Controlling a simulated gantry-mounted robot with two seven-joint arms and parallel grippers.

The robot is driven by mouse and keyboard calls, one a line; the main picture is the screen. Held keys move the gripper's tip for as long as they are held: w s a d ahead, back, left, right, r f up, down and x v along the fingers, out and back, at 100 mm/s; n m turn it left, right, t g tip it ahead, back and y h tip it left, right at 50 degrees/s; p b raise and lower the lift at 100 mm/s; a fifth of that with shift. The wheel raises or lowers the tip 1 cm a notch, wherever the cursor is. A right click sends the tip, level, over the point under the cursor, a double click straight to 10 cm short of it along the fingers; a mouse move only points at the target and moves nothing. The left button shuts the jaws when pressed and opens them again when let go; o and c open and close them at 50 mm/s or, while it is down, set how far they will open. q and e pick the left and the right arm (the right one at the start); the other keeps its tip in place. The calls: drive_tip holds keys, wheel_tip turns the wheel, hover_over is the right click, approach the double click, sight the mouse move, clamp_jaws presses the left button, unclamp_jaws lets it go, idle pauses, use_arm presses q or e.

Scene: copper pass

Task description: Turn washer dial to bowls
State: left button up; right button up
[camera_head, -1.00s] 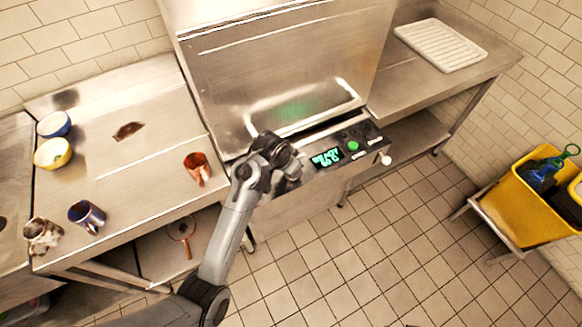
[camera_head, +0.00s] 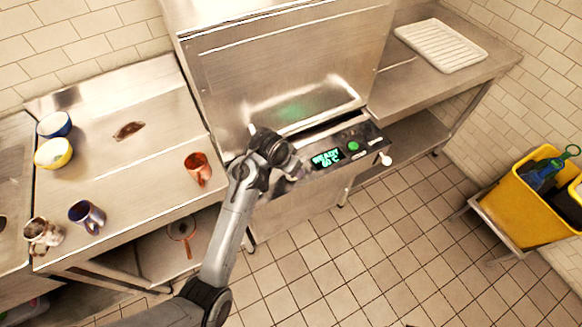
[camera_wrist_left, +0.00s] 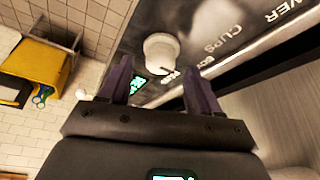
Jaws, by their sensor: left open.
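The washer (camera_head: 290,70) stands in the middle of the head view, with a dark control panel (camera_head: 368,137) along its front. The panel has a lit green display (camera_head: 326,159) and a green button (camera_head: 353,146). The pale round dial (camera_wrist_left: 160,50) shows in the left wrist view beside printed labels, one reading "CUPS". My left gripper (camera_wrist_left: 160,74) is open, with the dial just beyond and between its two fingertips; I cannot tell whether they touch it. In the head view my left gripper (camera_head: 270,150) covers the panel's left part and hides the dial. My right gripper is not in view.
A copper mug (camera_head: 198,168), a blue mug (camera_head: 86,215) and two bowls (camera_head: 53,153) stand on the left counter (camera_head: 140,180). A white rack (camera_head: 440,45) lies on the right counter. A yellow bin (camera_head: 515,205) stands at the right. The floor in front is clear.

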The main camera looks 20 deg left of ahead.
use_arm(q)
drive_tip(key=v, duration=0.5)
drive_tip(key=shift+s+r, duration=0.1)
drive_tip(key=shift+r, duration=0.2)
